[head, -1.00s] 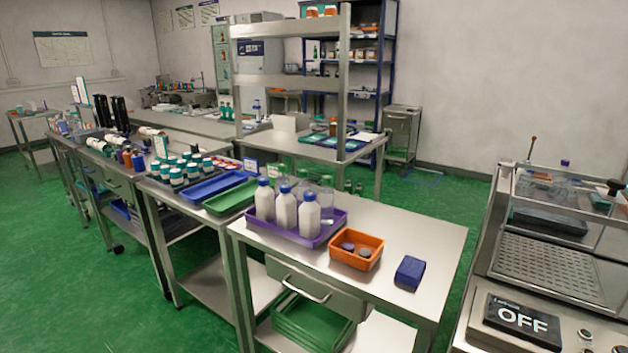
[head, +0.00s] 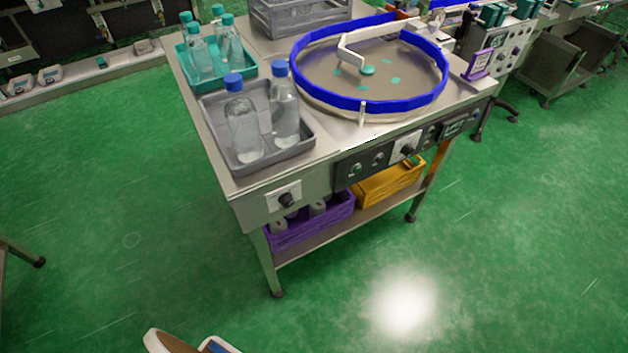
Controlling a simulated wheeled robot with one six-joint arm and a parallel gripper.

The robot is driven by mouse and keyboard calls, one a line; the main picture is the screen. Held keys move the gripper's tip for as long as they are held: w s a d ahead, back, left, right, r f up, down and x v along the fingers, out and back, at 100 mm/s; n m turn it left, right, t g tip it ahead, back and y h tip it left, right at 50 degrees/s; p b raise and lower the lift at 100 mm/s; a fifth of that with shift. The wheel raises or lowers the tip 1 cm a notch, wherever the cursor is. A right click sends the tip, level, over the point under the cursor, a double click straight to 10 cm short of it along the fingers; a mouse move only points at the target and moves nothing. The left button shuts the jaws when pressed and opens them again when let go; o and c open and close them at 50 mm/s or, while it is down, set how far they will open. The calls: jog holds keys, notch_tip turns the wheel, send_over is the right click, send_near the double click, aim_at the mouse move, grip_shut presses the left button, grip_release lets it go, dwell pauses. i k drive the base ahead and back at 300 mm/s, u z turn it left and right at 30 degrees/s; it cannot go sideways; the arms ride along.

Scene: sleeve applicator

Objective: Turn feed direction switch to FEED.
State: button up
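A round feeding table with a blue rim (head: 372,104) stands on a steel bench (head: 250,185). A dark control panel (head: 372,160) on the bench's front face carries small round controls and a black knob on a white plate (head: 407,148). A second black knob on a white plate (head: 287,199) sits farther left on the same front face. The labels are too small to read, so I cannot tell which knob is the feed direction switch or how it is set. I see no gripper fingers in this view.
A grey tray (head: 309,148) with two clear blue-capped bottles and a teal tray (head: 252,71) with more bottles stand on the bench's left side. Purple (head: 318,222) and yellow (head: 390,186) crates sit on the lower shelf. Green floor in front is open.

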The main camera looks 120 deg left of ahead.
aim_at(285, 199)
jog(key=u, duration=3)
jog(key=k, duration=0.55)
jog(key=u, duration=1.15)
jog(key=i, duration=0.5)
jog(key=u, duration=0.05)
